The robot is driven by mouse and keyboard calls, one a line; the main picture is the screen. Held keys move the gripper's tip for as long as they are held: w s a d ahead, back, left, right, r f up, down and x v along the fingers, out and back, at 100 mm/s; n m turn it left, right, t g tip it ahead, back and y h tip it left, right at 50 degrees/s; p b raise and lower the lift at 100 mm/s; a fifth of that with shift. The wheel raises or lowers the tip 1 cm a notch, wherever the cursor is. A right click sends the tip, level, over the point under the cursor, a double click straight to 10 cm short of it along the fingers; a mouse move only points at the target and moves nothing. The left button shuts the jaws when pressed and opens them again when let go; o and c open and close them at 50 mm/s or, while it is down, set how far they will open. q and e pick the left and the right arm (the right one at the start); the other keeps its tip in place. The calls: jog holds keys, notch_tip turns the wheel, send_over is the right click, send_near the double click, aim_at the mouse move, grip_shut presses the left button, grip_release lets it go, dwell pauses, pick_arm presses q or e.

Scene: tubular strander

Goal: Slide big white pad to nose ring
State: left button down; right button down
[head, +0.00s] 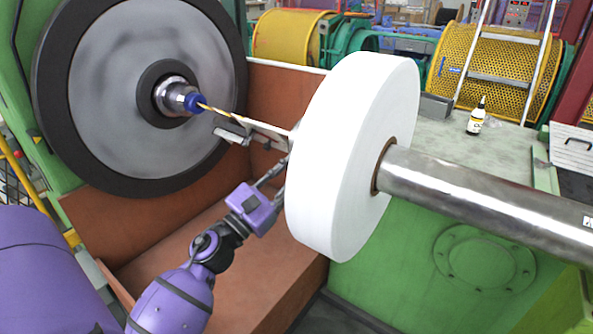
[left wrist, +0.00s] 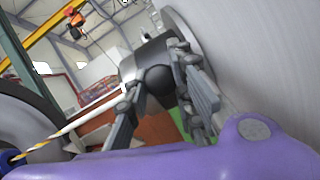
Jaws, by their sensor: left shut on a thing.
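The big white pad (head: 350,150) is a thick upright disc around a steel shaft (head: 480,195). It fills the right side of the left wrist view (left wrist: 275,50). My left gripper (head: 287,160) is at the pad's left side, shut on it; the exact contact is partly hidden by the pad. Its fingers (left wrist: 168,100) look spread in the left wrist view, with a dark grey rounded part between them. Left of the pad, a blue ring (head: 194,102) sits on the metal nose (head: 172,95) of the large grey disc (head: 120,80). My right gripper is not in view.
A thin white rod with yellow stripes (head: 222,111) runs from the blue ring toward the pad. A grey bracket (head: 235,133) is just below it. A brown trough (head: 215,225) lies underneath. A small bottle (head: 476,120) stands on the green top at right.

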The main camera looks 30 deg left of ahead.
pick_arm(q)
jog(key=c, duration=1.7)
grip_release()
jog(key=shift+a+r, duration=0.4)
jog(key=shift+o, duration=0.4)
jog(key=shift+a+f, duration=0.1)
jog(key=shift+f, duration=0.1)
jog(key=shift+s+f, duration=0.2)
jog(key=shift+s, duration=0.05)
jog(key=v, duration=1.1)
jog(key=shift+s, duration=0.25)
jog(key=shift+f, duration=0.1)
